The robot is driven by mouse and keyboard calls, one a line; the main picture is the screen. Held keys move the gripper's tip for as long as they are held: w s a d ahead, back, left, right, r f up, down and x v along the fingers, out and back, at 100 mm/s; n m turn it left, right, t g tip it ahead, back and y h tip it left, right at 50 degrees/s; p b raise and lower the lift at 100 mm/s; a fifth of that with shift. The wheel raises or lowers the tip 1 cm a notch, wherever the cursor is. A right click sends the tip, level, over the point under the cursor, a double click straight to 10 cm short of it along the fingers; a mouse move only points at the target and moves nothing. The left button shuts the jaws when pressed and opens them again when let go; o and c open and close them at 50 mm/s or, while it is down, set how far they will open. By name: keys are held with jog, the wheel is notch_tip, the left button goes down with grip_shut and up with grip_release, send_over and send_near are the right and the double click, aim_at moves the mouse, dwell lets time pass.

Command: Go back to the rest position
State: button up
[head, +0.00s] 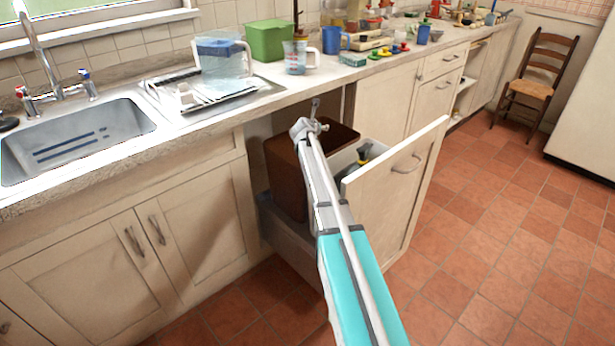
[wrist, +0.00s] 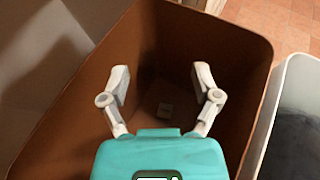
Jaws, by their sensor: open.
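My gripper (wrist: 160,84) is open in the wrist view, with its two fingers apart and nothing between them. It is over the brown bin (wrist: 232,36), pointing down into it. In the head view my arm reaches forward to the brown bin (head: 284,178), which stands in a pulled-out drawer under the counter. The fingertips are hard to make out in the head view.
The drawer front (head: 398,190) stands out from the cabinets beside my arm. A grey-white bin (head: 345,160) holding a dark item is right of the brown bin. The counter above carries a dish rack (head: 205,95) and a green box (head: 270,40). The tiled floor at right is clear.

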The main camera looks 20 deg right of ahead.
jog(key=s+a+m+g+y+p, duration=0.3)
jog(key=s+a+m+y+p, duration=0.15)
jog(key=s+a+m, duration=0.95)
jog(key=s+a+f+m+g+y+b, duration=0.15)
jog(key=s+a+f+m, duration=0.3)
jog(key=s, duration=0.45)
jog(key=s+a+f+m+g+y+b, duration=0.1)
jog(key=s+a+f+m+g+b, duration=0.15)
jog(key=s+a+m, duration=0.45)
jog(key=s+a+f+m+g+y+b, duration=0.1)
jog(key=s+a+f+m+g+y, duration=0.3)
jog(key=s, duration=0.7)
notch_tip(320, 180, up, 28)
jog(key=d+n+h+p, duration=0.1)
jog(key=h+p, duration=0.1)
jog(key=p, duration=2.6)
jog(key=shift+s+d+f+t, duration=0.25)
jog(key=shift+s+d+t, duration=0.05)
jog(key=shift+s, duration=0.05)
jog(key=shift+n, duration=0.25)
